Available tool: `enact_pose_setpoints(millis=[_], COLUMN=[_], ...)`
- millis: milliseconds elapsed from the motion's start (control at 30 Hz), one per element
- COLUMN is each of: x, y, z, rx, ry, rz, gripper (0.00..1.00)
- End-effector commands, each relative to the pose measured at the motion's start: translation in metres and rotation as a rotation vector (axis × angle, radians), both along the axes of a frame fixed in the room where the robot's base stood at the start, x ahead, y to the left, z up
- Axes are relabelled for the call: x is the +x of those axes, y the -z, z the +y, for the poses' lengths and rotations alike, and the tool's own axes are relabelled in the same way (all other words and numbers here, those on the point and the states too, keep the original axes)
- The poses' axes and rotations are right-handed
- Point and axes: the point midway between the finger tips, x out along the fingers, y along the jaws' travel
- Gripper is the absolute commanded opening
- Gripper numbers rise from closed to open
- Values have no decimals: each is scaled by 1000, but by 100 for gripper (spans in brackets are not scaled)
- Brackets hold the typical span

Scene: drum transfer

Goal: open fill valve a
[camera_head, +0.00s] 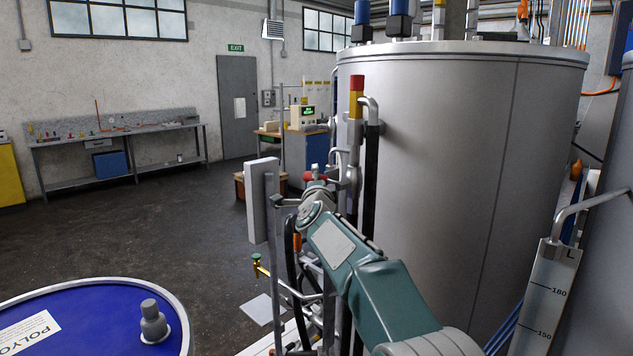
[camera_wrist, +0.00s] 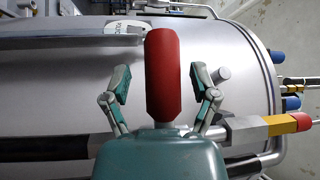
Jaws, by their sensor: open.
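A red rounded valve handle (camera_wrist: 163,75) stands between the two fingers of my gripper (camera_wrist: 161,82) in the wrist view. The fingers are spread, with a gap on each side of the handle. In the head view my gripper (camera_head: 316,190) is small and partly hidden by my wrist, beside the pipework left of the big grey tank (camera_head: 440,150). A bit of red (camera_head: 316,177) shows there, likely the same handle. A white tag (camera_wrist: 127,28) lies behind it in the wrist view; its text is too small to read. I cannot tell which valve label belongs to it.
A red and yellow pipe end (camera_head: 357,88) rises beside the tank. A flat grey panel (camera_head: 262,200) stands close left of my gripper. A small green-handled brass tap (camera_head: 258,264) is lower down. A blue drum (camera_head: 95,315) is at front left. The floor beyond is open.

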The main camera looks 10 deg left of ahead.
Motion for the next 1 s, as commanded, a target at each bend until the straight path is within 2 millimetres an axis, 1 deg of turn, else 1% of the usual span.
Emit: enact_pose_setpoints(millis=[267,300,367,400,433,467,767,1000], x=[1,1,1,1,1,1,2,3], y=[0,0,0,0,0,0,2,0], z=[1,1,1,1,1,1,0,-9], rx=[0,0,0,0,0,0,2,37], ry=[-1,-1,-1,-1,-1,-1,0,2], rz=[0,0,0,0,0,1,1,-18], gripper=[76,68,41,23,10,0,0,0])
